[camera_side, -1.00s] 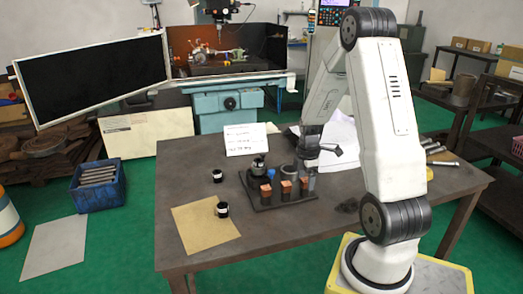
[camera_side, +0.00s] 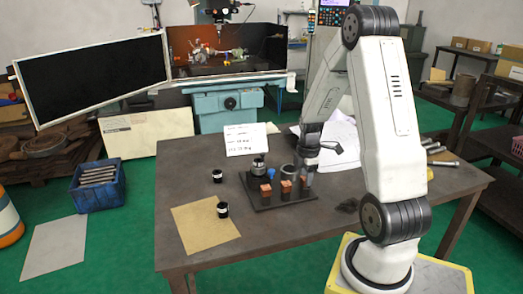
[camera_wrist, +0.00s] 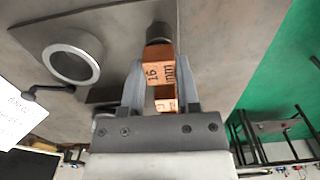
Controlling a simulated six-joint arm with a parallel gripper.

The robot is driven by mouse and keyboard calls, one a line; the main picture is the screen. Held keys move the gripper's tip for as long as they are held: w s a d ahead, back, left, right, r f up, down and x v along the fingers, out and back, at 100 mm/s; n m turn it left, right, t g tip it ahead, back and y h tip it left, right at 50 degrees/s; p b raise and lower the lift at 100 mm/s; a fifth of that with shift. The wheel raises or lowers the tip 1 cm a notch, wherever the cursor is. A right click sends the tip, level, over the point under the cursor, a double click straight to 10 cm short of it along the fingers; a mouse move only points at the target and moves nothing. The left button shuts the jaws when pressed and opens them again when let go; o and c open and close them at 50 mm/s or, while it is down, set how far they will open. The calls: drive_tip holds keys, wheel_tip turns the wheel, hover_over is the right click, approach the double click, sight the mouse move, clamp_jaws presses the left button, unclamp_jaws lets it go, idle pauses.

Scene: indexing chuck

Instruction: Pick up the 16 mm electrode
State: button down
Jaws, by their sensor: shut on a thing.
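The 16 mm electrode (camera_wrist: 154,75) is a copper block with "16" and "mm" marked on it. In the wrist view it sits between the two fingers of my gripper (camera_wrist: 159,72), which is shut on it. A dark round part (camera_wrist: 158,32) is at its far end. In the side view my gripper (camera_side: 306,176) is low over the right end of the dark rack (camera_side: 272,206), at the rightmost copper block. My fingers partly hide that block there. I cannot tell whether it is clear of the rack.
Other copper blocks (camera_side: 266,190) (camera_side: 286,187) stand close to the left on the rack. A grey ring (camera_wrist: 72,64) and a black lever are near my gripper. Black-and-white cylinders (camera_side: 217,176) (camera_side: 223,210) stand at left.

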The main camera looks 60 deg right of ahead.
drive_tip(key=shift+r, duration=0.4)
wheel_tip(320, 180, up, 2)
drive_tip(key=s+a+r, duration=0.9)
drive_tip(key=s, duration=0.1)
drive_tip(key=shift+s+r, duration=0.3)
drive_tip(key=shift+s, duration=0.1)
drive_tip(key=shift+w+d, duration=0.1)
drive_tip(key=shift+d, duration=0.05)
idle(0.4)
